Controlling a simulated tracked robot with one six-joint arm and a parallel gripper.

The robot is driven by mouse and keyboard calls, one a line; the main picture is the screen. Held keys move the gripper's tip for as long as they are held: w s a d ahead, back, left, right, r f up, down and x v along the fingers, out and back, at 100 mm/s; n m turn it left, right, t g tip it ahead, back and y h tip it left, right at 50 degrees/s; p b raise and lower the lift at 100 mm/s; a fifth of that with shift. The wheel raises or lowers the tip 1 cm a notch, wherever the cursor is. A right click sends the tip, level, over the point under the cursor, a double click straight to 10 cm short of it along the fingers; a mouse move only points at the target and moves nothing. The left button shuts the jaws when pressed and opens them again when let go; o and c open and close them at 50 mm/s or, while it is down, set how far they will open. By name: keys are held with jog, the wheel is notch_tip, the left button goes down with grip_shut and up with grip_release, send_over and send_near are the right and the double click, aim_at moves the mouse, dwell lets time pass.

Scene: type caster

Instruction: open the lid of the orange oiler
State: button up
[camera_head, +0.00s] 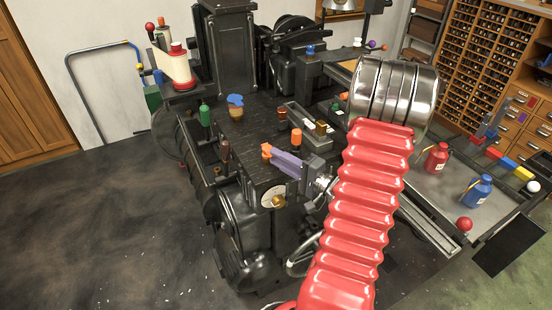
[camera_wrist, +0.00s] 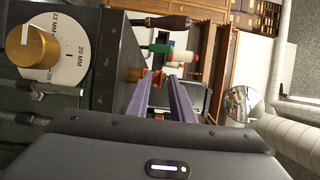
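An orange cylinder (camera_head: 296,137), the most likely orange oiler, stands upright on the dark machine behind my gripper. It is small in the head view, and I cannot make out its lid or hinge. I see nothing clearly held. The fingers pass in front of the cylinder's foot in the head view; they do not appear to grip it.
A dial with a brass knob (camera_wrist: 34,50) is close beside my gripper in the wrist view. A blue-topped brass piece (camera_head: 236,106) and a green handle (camera_head: 205,115) stand on the machine. Red (camera_head: 436,158) and blue (camera_head: 481,190) cans sit on the right tray.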

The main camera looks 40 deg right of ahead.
jog(key=shift+w, duration=0.55)
jog(key=shift+c, duration=0.5)
grip_shut()
jog(key=shift+s+a, duration=0.1)
jog(key=shift+a, duration=0.1)
jog(key=shift+d, duration=0.1)
